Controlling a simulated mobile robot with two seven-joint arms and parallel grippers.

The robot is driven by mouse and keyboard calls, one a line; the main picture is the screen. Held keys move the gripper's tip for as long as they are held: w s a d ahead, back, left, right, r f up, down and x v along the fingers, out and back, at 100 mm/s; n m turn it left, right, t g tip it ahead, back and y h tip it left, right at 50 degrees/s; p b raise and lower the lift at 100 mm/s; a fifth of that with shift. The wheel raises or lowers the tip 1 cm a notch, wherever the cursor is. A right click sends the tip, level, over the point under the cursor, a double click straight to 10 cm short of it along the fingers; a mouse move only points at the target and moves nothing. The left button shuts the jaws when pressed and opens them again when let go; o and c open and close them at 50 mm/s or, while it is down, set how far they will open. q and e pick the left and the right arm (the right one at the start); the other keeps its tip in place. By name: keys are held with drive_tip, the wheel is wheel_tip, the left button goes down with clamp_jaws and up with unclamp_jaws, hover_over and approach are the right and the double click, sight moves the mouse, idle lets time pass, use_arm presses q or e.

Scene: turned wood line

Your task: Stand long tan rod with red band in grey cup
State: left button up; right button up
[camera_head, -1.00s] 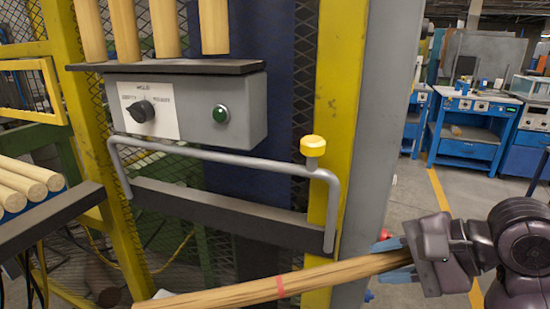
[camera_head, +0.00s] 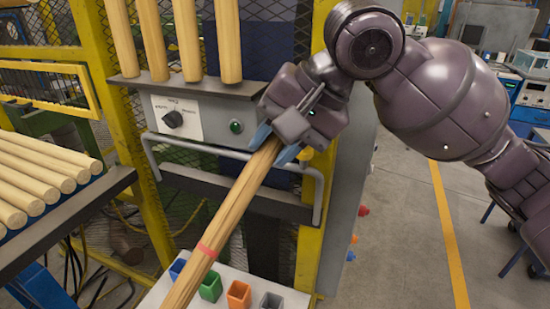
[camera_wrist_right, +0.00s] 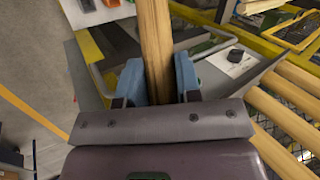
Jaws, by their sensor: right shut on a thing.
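The long tan rod (camera_head: 232,207) has a red band (camera_head: 206,251) and slants down to the left in the head view. Its lower end is cut off by the bottom edge. My right gripper (camera_head: 274,147) is shut on the rod's upper part. The wrist view shows the rod (camera_wrist_right: 155,40) between the blue fingers of the right gripper (camera_wrist_right: 158,78). The grey cup (camera_head: 271,301) stands at the bottom of the head view, right of the rod and apart from it in the picture. My left gripper is not in view.
Green (camera_head: 211,287), orange (camera_head: 238,295) and blue (camera_head: 177,268) cups stand in a row with the grey one on a white surface. A grey handle rail (camera_head: 225,155) and control box (camera_head: 205,118) are behind. Several rods lie on a rack (camera_head: 60,225) at left; several stand above the box.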

drive_tip(key=shift+w+a+r+n+p, duration=0.2)
drive_tip(key=shift+a+r+n+p, duration=0.15)
drive_tip(key=shift+a+n+p, duration=0.45)
drive_tip(key=shift+w+a+f+n+h+p, duration=0.15)
drive_tip(key=shift+w+f+n+h+p, duration=0.05)
drive_tip(key=shift+n+h+p, duration=0.25)
drive_tip(key=w+f+n+p, duration=0.1)
drive_tip(key=w+f+n+t+p, duration=0.1)
drive_tip(key=f+n, duration=0.1)
drive_tip(key=shift+w+d+f, duration=0.2)
drive_tip(key=shift+w, duration=0.1)
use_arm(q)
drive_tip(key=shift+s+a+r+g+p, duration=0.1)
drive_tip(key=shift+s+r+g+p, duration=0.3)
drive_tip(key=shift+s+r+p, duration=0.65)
use_arm(e)
wheel_tip(320, 180, down, 6)
drive_tip(key=w+d+n+t+y, duration=0.1)
drive_tip(key=w+n+t, duration=0.1)
drive_tip(key=n, duration=0.5)
drive_tip(key=shift+d+t, duration=0.3)
drive_tip(key=shift+d, duration=0.05)
use_arm(q)
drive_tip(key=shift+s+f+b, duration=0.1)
drive_tip(key=shift+b, duration=0.3)
use_arm(e)
drive_tip(key=shift+f+y, duration=0.2)
drive_tip(key=shift+y, duration=0.05)
